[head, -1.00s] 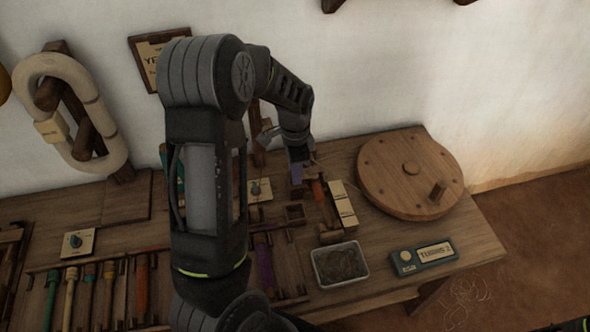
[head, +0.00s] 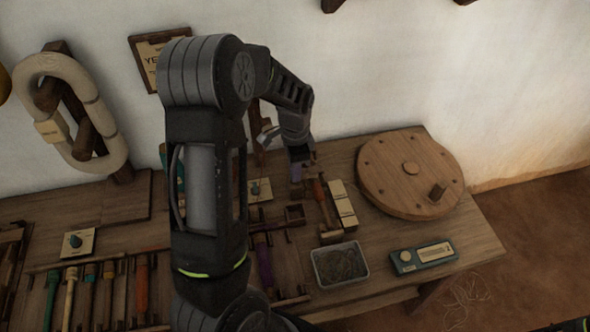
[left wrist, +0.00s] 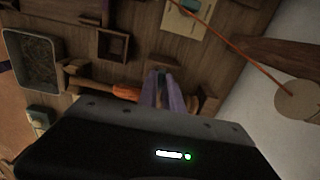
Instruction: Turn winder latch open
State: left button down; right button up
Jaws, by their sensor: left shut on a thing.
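My left gripper (head: 298,172) points down at the far side of the bench, beside the winder with the orange bobbin (head: 319,190). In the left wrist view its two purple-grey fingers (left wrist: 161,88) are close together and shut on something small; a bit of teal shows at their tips. I take this to be the winder latch, but the fingers hide most of it. The orange bobbin (left wrist: 126,92) on its wooden spindle lies just left of the fingers in that view.
A round wooden disc (head: 400,165) with a peg stands to the right. Cream boxes (head: 342,205), a metal tray (head: 340,278) and a teal device with a display (head: 423,256) are nearby. A taut orange thread (left wrist: 240,52) crosses the wrist view beside the fingers.

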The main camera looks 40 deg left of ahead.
pick_arm(q)
jog(key=shift+n, duration=0.3)
jog(key=n, duration=0.9)
jog(key=shift+r+n+p, duration=0.1)
jog(key=shift+n+p, duration=0.3)
jog(key=n, duration=0.3)
jog(key=shift+n+p, duration=0.85)
jog(key=shift+n, duration=1.25)
jog(key=c, duration=1.5)
grip_release()
